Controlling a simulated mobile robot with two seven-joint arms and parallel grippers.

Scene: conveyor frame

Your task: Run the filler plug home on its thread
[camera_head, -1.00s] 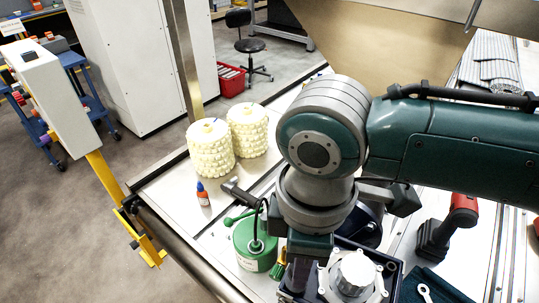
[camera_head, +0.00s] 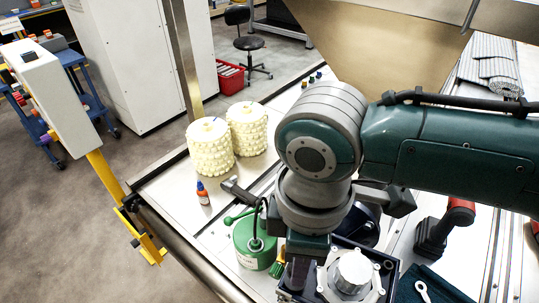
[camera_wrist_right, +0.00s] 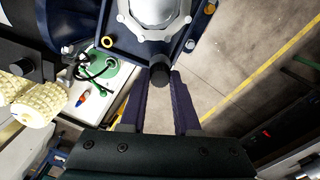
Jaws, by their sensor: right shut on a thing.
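The filler plug (camera_wrist_right: 160,75) is a short dark cylinder at the edge of a dark blue housing with a silver flanged cap (camera_wrist_right: 150,12). My right gripper (camera_wrist_right: 160,82) has its two dark fingers closed on either side of the plug. I cannot tell how far the plug sits in its hole. In the head view, the housing's silver cap (camera_head: 352,272) shows at the bottom, and my right gripper (camera_head: 297,274) points down at its left side. My wrist hides part of the housing there, and the plug cannot be made out. My left gripper is not in view.
A green oil can (camera_head: 255,245) stands close left of my gripper, with a small orange-and-blue bottle (camera_head: 203,194) beyond. Two cream coils (camera_head: 210,150) stand farther back. A red-and-black power tool (camera_head: 445,230) and a wrench (camera_head: 423,291) on dark cloth lie to the right.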

